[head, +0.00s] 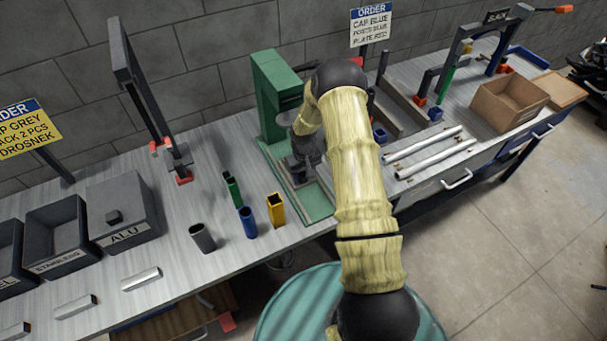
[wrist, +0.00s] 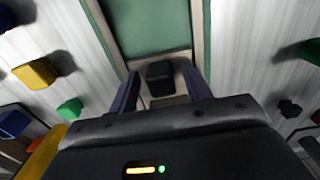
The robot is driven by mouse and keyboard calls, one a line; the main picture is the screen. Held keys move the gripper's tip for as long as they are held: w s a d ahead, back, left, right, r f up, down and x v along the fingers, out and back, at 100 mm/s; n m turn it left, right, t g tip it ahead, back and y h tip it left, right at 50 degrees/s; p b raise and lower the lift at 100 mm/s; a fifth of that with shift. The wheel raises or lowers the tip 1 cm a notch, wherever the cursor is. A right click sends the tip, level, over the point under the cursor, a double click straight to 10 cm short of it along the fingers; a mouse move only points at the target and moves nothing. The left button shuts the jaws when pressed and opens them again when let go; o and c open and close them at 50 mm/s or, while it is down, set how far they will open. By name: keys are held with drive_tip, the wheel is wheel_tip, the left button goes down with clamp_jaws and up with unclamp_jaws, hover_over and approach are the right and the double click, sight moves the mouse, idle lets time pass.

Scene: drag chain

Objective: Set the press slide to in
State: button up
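The green press (head: 277,88) stands against the wall at the middle of the bench, with a green base plate (head: 318,203) in front. My arm and gripper (head: 300,172) hide much of its lower part. In the wrist view, a green surface (wrist: 147,28) lies between two pale rails. A black knob-like block (wrist: 160,77) sits at the near end of these rails. My gripper (wrist: 159,78) is open, one finger on each side of this block. Gaps show beside it, and I cannot tell whether a finger touches it. How far in the slide stands is unclear.
Grey, blue, green and yellow tubes (head: 275,209) stand left of the press. A lidded ALU bin (head: 123,213) and open bins stand further left. Silver bars (head: 425,146) and a cardboard box (head: 509,101) lie to the right. A tall dark post (head: 140,85) rises left of the press.

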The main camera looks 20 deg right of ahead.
drive_tip(key=shift+r, duration=0.1)
wheel_tip(320, 180, up, 17)
drive_tip(key=b, duration=0.3)
drive_tip(key=shift+b, duration=0.35)
drive_tip(key=shift+r, duration=0.1)
